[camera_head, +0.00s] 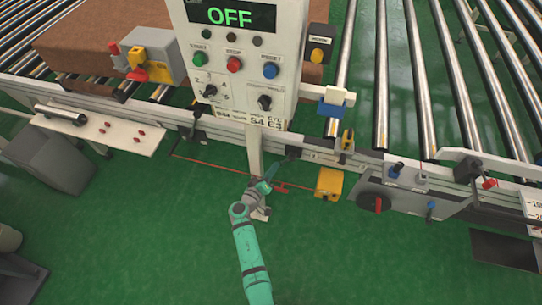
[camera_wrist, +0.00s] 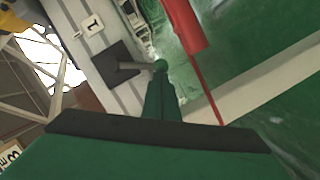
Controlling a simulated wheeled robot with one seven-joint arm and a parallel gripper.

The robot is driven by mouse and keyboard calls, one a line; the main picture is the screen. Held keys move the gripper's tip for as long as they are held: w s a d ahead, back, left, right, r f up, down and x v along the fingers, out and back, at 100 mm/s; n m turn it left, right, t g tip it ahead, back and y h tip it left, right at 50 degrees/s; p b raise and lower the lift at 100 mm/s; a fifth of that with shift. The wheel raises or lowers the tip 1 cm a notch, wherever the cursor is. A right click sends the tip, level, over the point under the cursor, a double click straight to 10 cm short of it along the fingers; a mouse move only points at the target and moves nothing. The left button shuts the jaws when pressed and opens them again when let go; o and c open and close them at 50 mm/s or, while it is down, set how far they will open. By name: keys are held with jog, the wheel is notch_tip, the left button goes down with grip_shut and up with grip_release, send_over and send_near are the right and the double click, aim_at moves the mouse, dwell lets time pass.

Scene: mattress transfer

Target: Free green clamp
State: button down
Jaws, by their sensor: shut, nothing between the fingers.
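The green clamp's lever (camera_wrist: 128,67) shows in the wrist view as a grey rod running from a dark square plate to a green ball knob (camera_wrist: 160,65). The plate is on a pale rail beside a label marked 1. My gripper (camera_wrist: 161,90) is shut and empty, its tapered green fingers ending at or just short of the knob; I cannot tell whether they touch. In the head view my gripper (camera_head: 268,184) is low in front of the conveyor, below the control panel, close to a small dark fitting (camera_head: 291,154) on the rail.
A red handle (camera_wrist: 185,25) with a thin red rod is close to the right of my fingers. The control panel (camera_head: 240,50) reads OFF above its post (camera_head: 254,150). A yellow box (camera_head: 329,183) stands to the right. Green floor (camera_head: 340,250) is open in front.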

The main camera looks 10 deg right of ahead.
jog(key=w+a+r+v, duration=0.1)
jog(key=r+v, duration=0.1)
jog(key=v, duration=1.1)
jog(key=shift+w, duration=0.35)
jog(key=shift+a, duration=0.1)
